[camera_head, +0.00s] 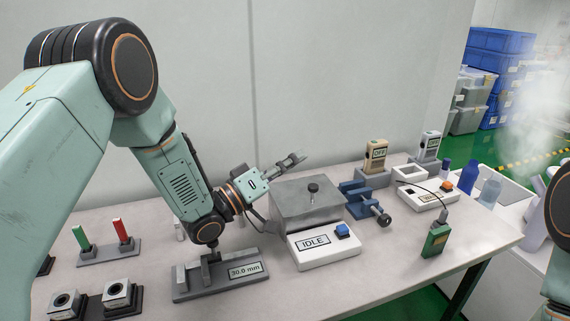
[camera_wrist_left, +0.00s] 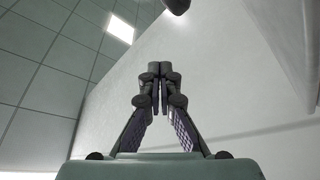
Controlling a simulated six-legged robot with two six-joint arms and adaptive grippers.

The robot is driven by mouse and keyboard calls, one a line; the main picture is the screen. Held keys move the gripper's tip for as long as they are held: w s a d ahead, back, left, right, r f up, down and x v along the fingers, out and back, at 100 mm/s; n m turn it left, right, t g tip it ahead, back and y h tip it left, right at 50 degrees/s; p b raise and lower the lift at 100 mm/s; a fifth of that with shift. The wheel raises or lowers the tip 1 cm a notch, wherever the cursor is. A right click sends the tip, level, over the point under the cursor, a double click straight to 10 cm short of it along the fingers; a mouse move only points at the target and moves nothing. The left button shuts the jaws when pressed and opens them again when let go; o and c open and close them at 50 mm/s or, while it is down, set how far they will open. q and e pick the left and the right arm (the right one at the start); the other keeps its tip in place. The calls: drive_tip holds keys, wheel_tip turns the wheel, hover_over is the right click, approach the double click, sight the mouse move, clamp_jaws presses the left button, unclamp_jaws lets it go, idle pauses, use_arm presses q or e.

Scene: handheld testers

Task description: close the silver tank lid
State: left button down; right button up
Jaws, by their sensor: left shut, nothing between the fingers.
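The silver tank (camera_head: 300,220) stands on the table, right of the middle of my left arm. Its grey lid (camera_head: 290,192) with a black knob (camera_head: 313,187) appears to lie flat across the top; I see no clear gap. My left gripper (camera_head: 300,158) is shut and empty, just above and behind the lid's far edge, pointing right. Its closed fingers also show in the left wrist view (camera_wrist_left: 158,75), with wall and ceiling behind them. A dark shape at that view's top edge is too cropped to name. My right gripper is not in view.
A white IDLE box (camera_head: 325,252) with a blue button stands in front of the tank. A blue clamp-like fixture (camera_head: 362,200) is close on its right. A grey 30.0 mm gauge stand (camera_head: 220,278) is at front left. The wall is close behind.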

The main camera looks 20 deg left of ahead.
use_arm(q)
drive_tip(key=v, duration=1.1)
drive_tip(key=shift+s+a, duration=0.2)
drive_tip(key=shift+s, duration=0.15)
